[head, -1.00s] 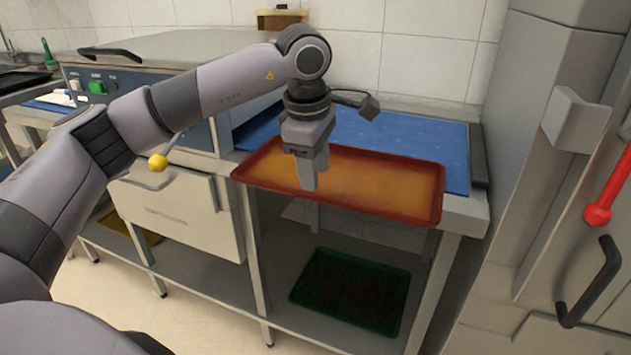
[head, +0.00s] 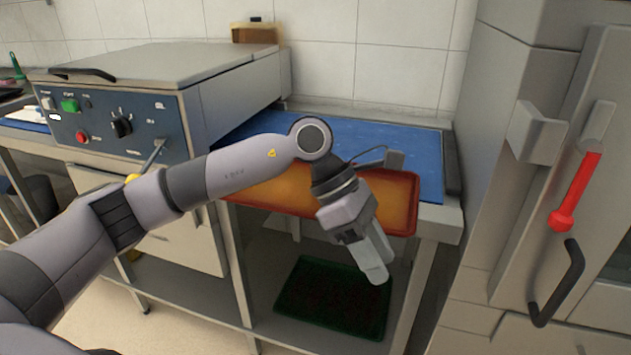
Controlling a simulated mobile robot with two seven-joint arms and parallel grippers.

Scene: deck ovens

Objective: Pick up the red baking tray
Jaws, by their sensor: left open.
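The red baking tray (head: 398,200), with an orange-brown inside, lies on the blue mat (head: 390,141) on the counter, its front rim reaching the counter's front edge. My left arm crosses in front of it and hides its left and middle parts. My left gripper (head: 379,272) is open and empty. It points down in front of the tray's front rim, below the rim in the picture, and seems not to touch the tray. My right gripper is out of view.
A dark green tray (head: 335,298) lies on the lower shelf. A steel machine with a control panel (head: 120,128) stands at the left. An oven door with a black handle (head: 560,285) and a red-gripped lever (head: 577,190) is at the right.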

